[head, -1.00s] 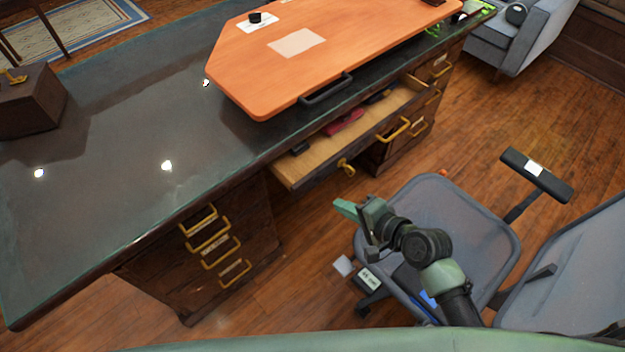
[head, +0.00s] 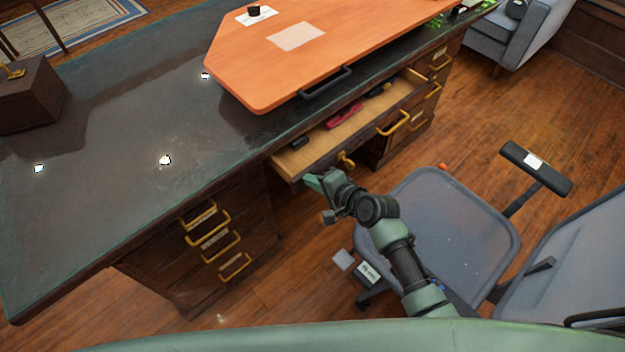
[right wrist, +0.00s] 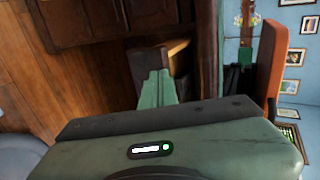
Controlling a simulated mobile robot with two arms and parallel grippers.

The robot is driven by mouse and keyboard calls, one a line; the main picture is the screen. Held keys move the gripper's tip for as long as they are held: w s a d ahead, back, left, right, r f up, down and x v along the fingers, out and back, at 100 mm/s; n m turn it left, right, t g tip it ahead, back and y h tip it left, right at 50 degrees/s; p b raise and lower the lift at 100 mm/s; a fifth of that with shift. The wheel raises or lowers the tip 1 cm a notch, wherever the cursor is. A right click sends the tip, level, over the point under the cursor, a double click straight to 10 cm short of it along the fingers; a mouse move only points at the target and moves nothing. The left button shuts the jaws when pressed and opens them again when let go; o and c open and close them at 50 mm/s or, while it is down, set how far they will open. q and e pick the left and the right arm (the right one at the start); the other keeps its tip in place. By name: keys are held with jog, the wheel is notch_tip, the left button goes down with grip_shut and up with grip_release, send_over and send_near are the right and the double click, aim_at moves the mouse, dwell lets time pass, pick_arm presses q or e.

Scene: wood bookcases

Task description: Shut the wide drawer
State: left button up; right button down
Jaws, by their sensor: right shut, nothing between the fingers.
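The wide drawer (head: 353,132) is pulled partly out from the middle of the desk, under the dark top. Its wooden inside shows a red item (head: 343,117) and a few dark ones. My right gripper (head: 312,181) is shut and empty near the left end of the drawer front. In the right wrist view its green fingers (right wrist: 156,88) lie together, pointing toward the drawer's wooden corner (right wrist: 177,50). I cannot tell whether they touch it. My left gripper is not in view.
A grey office chair (head: 440,225) stands right in front of the drawer, close to my right arm. The desk (head: 110,170) carries an orange board (head: 290,60). Side drawers with brass handles (head: 213,240) are shut. A grey armchair (head: 510,40) is at the back right.

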aim_at(291, 161)
jog(key=w+a, duration=0.2)
jog(key=w+a+b, duration=0.1)
jog(key=w, duration=0.1)
jog(key=w+a, duration=0.2)
jog(key=w, duration=0.1)
jog(key=shift+a, duration=0.3)
jog(key=shift+d, duration=0.1)
